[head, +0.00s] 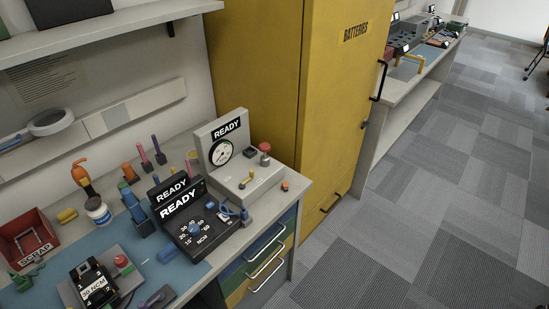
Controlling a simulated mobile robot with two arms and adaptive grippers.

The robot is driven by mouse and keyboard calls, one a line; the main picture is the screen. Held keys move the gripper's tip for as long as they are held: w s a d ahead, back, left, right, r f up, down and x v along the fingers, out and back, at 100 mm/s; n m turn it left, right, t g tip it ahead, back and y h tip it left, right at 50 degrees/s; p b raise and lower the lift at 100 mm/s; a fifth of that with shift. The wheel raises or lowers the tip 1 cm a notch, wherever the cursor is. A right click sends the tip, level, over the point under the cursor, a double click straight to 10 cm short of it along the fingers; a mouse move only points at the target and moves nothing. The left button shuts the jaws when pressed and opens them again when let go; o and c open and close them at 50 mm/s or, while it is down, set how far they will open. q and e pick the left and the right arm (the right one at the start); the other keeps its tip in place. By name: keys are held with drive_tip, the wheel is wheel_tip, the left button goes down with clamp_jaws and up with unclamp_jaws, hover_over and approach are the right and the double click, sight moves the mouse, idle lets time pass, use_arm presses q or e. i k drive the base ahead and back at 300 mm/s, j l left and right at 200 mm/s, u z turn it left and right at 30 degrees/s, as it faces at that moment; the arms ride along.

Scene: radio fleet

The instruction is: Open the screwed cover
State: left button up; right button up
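Neither of my grippers shows in the head view. A black device (91,275) with a white label reading "20 NCM" sits on a grey fixture (128,281) at the front left of the bench. I cannot make out a cover or screws on it at this size. A black unit (213,237) with a "READY" screen and a blue dial marked in NCM stands to its right. An orange tool (80,174) stands upright at the back left. Several more upright tools with coloured handles, one of them purple (159,153), stand along the back of the bench.
A grey gauge station (245,184) reading "READY" stands at the bench's right end. A red SCRAP bin (28,238) and a white jar (97,210) are at left. A yellow BATTERIES cabinet (335,95) separates this bench from a farther one. The carpeted floor (440,210) at right is clear.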

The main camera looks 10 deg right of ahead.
sight(93, 287)
drive_tip(key=k+u, duration=0.1)
drive_tip(key=u, duration=1.15)
